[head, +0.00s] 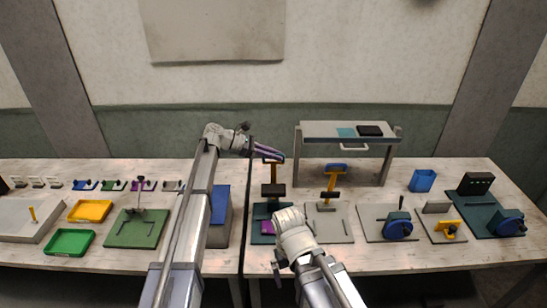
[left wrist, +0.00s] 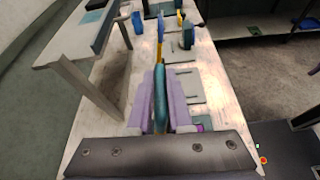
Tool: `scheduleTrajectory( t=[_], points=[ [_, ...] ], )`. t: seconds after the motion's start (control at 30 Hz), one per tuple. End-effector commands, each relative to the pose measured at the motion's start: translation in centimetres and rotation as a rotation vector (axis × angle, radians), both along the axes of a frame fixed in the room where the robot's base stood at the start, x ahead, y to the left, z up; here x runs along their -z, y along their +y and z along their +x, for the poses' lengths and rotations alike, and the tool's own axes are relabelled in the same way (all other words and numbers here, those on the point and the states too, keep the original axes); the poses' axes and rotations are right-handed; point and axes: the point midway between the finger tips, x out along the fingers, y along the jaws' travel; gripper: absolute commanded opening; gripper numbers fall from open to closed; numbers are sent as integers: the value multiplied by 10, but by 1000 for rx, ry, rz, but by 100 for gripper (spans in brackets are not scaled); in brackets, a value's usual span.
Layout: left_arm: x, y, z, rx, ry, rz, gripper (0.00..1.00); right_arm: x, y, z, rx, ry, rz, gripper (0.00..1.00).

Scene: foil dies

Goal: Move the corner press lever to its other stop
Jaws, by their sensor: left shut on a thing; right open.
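The corner press that my left gripper works on has a teal base (head: 256,238), a dark block and a yellow upright part (head: 272,172). My left gripper (head: 270,153) has purple fingers at the top of this press. In the left wrist view, its fingers are shut on a teal lever handle (left wrist: 160,95). Its fingers mostly hide the handle in the head view. A second press on a grey base (head: 338,228) has a yellow lever with a blue handle (head: 337,167). My right gripper (head: 279,267) is low in front of the teal base, open; its fingertips are not clear.
A grey raised shelf (head: 345,130) stands behind the second press. To the right are blue crank devices (head: 398,226) and a blue bin (head: 422,181). To the left are a yellow tray (head: 90,210), a green tray (head: 69,242) and a green-based lever device (head: 136,229).

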Motion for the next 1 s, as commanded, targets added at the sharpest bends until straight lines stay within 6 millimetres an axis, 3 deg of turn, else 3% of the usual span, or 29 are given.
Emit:
scheduleTrajectory(
  t=[0.37, 0.4, 0.63, 1.0],
  points=[
    [-1, -2, 5, -6, -3, -2, 0, 0, 0, 0, 0, 0, 0, 100],
    [-1, -2, 5, -7, -3, -3, 22, 0, 0, 0, 0, 0, 0, 100],
    [-1, -1, 4, -5, -2, -2, 47, 0, 0, 0, 0, 0, 0, 100],
    [-3, 5, 3, -5, -1, -2, 47, -3, 0, 0, 0, 0, 0, 100]
  ],
)
